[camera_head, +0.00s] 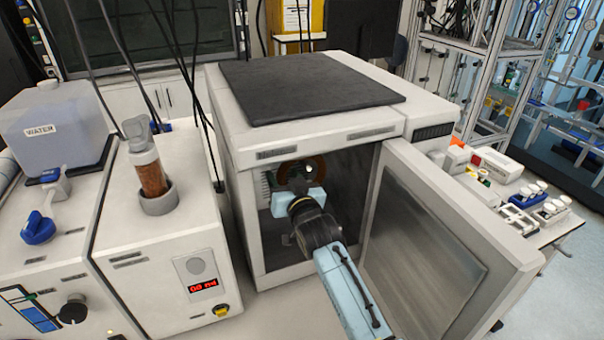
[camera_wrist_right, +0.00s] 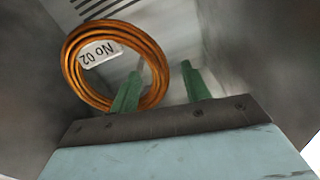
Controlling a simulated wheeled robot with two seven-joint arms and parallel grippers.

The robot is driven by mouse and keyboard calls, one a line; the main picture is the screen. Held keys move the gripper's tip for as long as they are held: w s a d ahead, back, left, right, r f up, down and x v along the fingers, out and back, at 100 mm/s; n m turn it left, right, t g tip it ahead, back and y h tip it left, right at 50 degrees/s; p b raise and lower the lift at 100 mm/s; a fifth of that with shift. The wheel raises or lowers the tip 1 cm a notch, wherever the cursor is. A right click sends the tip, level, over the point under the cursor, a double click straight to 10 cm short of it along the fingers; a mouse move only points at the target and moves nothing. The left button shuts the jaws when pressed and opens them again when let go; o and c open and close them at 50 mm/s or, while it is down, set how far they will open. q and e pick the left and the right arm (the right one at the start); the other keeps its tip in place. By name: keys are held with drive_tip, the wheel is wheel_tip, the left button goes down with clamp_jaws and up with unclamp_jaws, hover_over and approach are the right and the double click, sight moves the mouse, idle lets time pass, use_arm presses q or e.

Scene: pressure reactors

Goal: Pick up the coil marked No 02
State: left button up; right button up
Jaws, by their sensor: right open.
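The coil marked No 02 (camera_wrist_right: 70,68) is a ring of orange-brown tubing with a white label, and shows upside down in the right wrist view. It is inside the open white cabinet (camera_head: 247,225); part of it shows in the head view (camera_head: 320,166) behind my right gripper (camera_head: 297,178). My right gripper also shows in the right wrist view (camera_wrist_right: 160,74), with its two green fingers apart. The left finger overlaps the coil's right side in the picture, and the other is to the right of the ring. I cannot tell whether either touches it. My left gripper is not in view.
The cabinet's door (camera_head: 440,250) stands open to the right of my right arm, and the cabinet walls surround the gripper. A white unit with a red display (camera_head: 203,285) stands to the left. Small parts lie on the bench (camera_head: 540,236) at the right.

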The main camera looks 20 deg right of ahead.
drive_tip(key=shift+w, duration=1.1)
drive_tip(key=shift+c, duration=0.4)
drive_tip(key=c, duration=0.9)
clamp_jaws()
drive_tip(key=shift+r, duration=0.1)
